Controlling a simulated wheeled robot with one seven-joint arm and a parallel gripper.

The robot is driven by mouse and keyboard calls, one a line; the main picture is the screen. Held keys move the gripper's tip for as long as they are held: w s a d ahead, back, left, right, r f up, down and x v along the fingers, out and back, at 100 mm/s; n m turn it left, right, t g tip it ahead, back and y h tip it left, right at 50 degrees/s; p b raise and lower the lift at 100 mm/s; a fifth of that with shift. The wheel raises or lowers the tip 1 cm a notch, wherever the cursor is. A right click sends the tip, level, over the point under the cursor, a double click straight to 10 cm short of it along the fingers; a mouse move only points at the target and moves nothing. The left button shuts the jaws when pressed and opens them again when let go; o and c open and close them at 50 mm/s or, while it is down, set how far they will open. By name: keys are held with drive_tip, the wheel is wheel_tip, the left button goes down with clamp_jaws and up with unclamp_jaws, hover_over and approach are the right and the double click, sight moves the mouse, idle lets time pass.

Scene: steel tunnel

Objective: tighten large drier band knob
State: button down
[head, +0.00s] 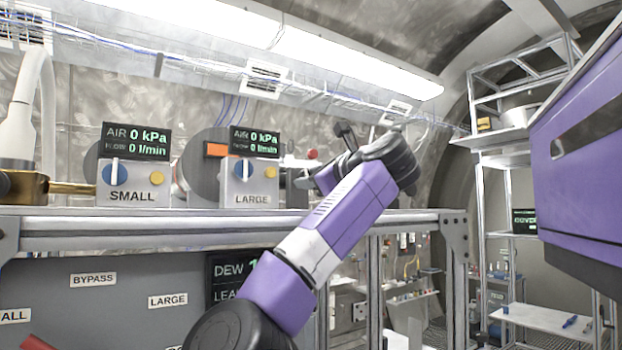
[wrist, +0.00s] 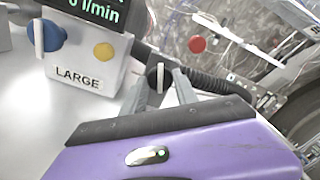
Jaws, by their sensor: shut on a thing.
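The large drier's box (head: 250,190), labelled LARGE, stands on the bench, with a blue dial and a yellow button on its front. It also shows at upper left in the wrist view (wrist: 78,78). A dark knob (wrist: 152,74) with a pale strip beside it sits right of the box. My gripper (wrist: 161,82) has one finger on each side of this knob and is shut on it. In the head view my gripper is right of the box, and the knob is hard to make out there. The knob's far side is hidden.
The box labelled SMALL (head: 132,185) stands to the left on the bench (head: 130,225). A dark ribbed hose (wrist: 205,82) runs right from behind the knob. A red knob (wrist: 197,44) is beyond it. A metal shelf rack (head: 490,200) stands at the right.

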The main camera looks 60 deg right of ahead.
drive_tip(key=shift+d+f, duration=0.1)
drive_tip(key=shift+f, duration=0.2)
drive_tip(key=c, duration=1)
unclamp_jaws()
drive_tip(key=shift+c, duration=0.2)
drive_tip(key=shift+o, duration=0.5)
drive_tip(key=shift+r, duration=0.15)
drive_tip(key=b+v, duration=0.3)
drive_tip(key=v, duration=0.5)
drive_tip(key=shift+w, duration=0.1)
